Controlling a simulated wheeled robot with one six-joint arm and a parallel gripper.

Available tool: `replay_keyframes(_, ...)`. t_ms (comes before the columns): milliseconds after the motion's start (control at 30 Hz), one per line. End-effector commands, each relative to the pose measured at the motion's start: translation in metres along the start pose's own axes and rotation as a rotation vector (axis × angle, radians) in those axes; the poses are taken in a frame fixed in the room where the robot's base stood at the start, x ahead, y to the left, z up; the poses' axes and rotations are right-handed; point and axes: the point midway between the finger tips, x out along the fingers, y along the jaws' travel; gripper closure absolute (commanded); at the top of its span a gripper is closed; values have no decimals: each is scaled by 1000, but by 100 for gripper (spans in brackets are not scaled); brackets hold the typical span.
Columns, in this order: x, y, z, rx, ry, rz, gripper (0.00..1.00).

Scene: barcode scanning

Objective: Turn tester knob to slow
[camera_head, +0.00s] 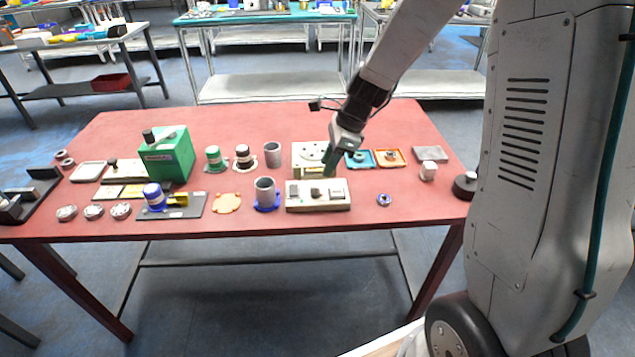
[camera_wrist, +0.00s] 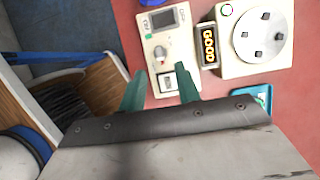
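The tester appears to be the pale box (camera_head: 318,208) near the table's front edge; it also shows in the wrist view (camera_wrist: 153,32). It has a small dark screen (camera_wrist: 163,18), a round grey knob (camera_wrist: 160,52) and a white rocker-like part (camera_wrist: 167,82). The knob's setting is too small to read. My gripper (camera_head: 329,172) is above the back right part of the box.
A teal tray (camera_head: 371,164) and an orange tray (camera_head: 402,162) lie right.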

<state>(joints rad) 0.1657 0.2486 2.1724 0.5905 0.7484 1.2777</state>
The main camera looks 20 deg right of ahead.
Motion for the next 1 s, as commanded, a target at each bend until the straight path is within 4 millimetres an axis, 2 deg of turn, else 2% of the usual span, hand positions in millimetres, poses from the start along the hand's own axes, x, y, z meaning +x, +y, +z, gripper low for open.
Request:
replay_keyframes(400, 62, 2, 0, 0, 1, 5, 67)
replay_keyframes(567, 72, 1, 0, -1, 1, 4, 67)
replay_keyframes(833, 73, 1, 0, -2, 1, 2, 67)
replay_keyframes(933, 73, 1, 0, -2, 1, 2, 95)
replay_keyframes(967, 73, 1, 0, -2, 1, 2, 100)
replay_keyframes(1000, 73, 1, 0, -2, 1, 2, 100)
